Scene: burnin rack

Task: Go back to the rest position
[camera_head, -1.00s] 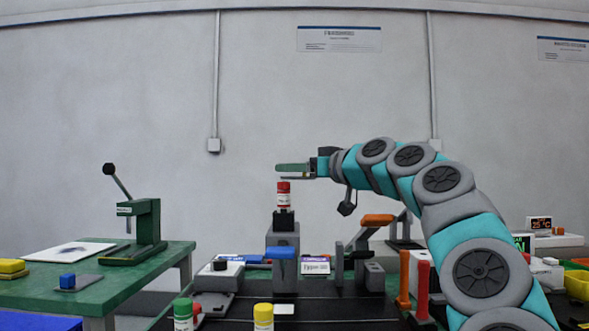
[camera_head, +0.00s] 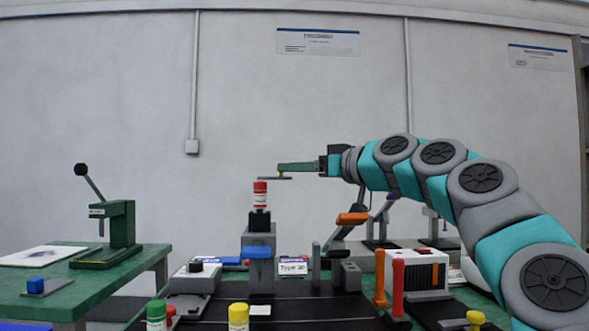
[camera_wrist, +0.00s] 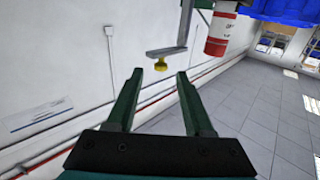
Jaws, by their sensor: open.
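My gripper (camera_head: 279,172) is at the end of my teal and grey arm, reaching left over the bench in the head view. In the wrist view my gripper (camera_wrist: 157,84) has its two green fingers apart with nothing between them. A red capped vial with a white label (camera_head: 260,194) stands upright on a grey block (camera_head: 258,240), just below and left of the fingertips. The vial also shows in the wrist view (camera_wrist: 219,36), outside the fingers. A yellow knob (camera_wrist: 161,65) on a grey bracket shows beyond the fingertips.
A green-capped vial (camera_head: 156,314) and a yellow-capped vial (camera_head: 238,316) stand at the front. A green lever press (camera_head: 116,230) is on the left table. Red and orange posts (camera_head: 380,278), a blue lever (camera_head: 257,252) and a dark mat crowd the bench. The wall area above is clear.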

